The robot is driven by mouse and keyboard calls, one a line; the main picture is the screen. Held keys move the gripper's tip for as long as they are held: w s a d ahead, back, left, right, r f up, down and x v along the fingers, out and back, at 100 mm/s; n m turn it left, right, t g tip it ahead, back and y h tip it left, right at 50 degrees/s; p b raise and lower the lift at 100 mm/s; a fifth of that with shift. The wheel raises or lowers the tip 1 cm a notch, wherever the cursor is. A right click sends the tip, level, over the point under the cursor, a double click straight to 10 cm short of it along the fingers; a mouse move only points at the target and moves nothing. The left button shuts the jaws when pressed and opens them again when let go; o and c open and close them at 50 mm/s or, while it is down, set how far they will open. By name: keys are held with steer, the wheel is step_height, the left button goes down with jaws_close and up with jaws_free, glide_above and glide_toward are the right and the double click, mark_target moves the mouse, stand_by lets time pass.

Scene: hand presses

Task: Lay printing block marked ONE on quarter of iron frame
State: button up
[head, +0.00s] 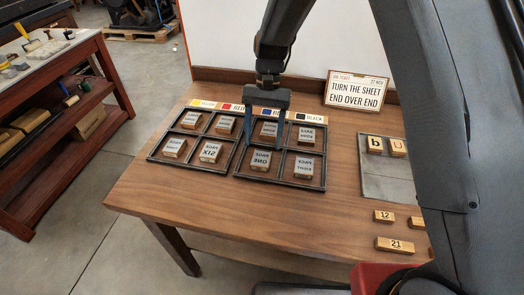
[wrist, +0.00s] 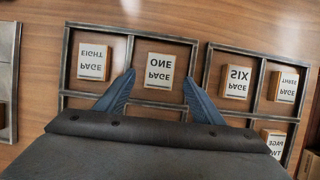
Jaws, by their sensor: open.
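The printing block marked PAGE ONE (head: 260,160) lies in the front left quarter of the right iron frame (head: 281,182). It also shows in the wrist view (wrist: 159,71), with its printed face up. My gripper (head: 263,145) is open above this quarter. In the wrist view, my fingertips (wrist: 159,78) are apart on either side of the ONE block, with gaps on both sides. I cannot tell whether they are down at its height. The block marked EIGHT (wrist: 93,58) lies in the neighbouring quarter. The back two quarters also hold blocks.
The left iron frame (head: 193,163) holds several blocks, SIX (head: 210,152) among them. Colour labels and a sign (head: 357,89) stand behind. A grey plate (head: 386,187) with letter blocks is at right, near blocks 12 (head: 384,216) and 21 (head: 394,244). The front left table is clear.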

steer(key=b+v, duration=0.1)
steer(key=v, duration=0.6)
steer(key=shift+b, duration=0.3)
steer(key=s+d+t, duration=0.2)
steer(key=s+d, duration=0.6)
steer(key=d, duration=0.3)
steer(key=s+d+n+t, duration=0.1)
steer(key=s+d+t, duration=0.2)
steer(key=s+d, duration=0.6)
steer(key=d, duration=0.3)
steer(key=shift+n+h, duration=0.3)
steer(key=shift+d+f, duration=0.1)
steer(key=shift+f, duration=0.05)
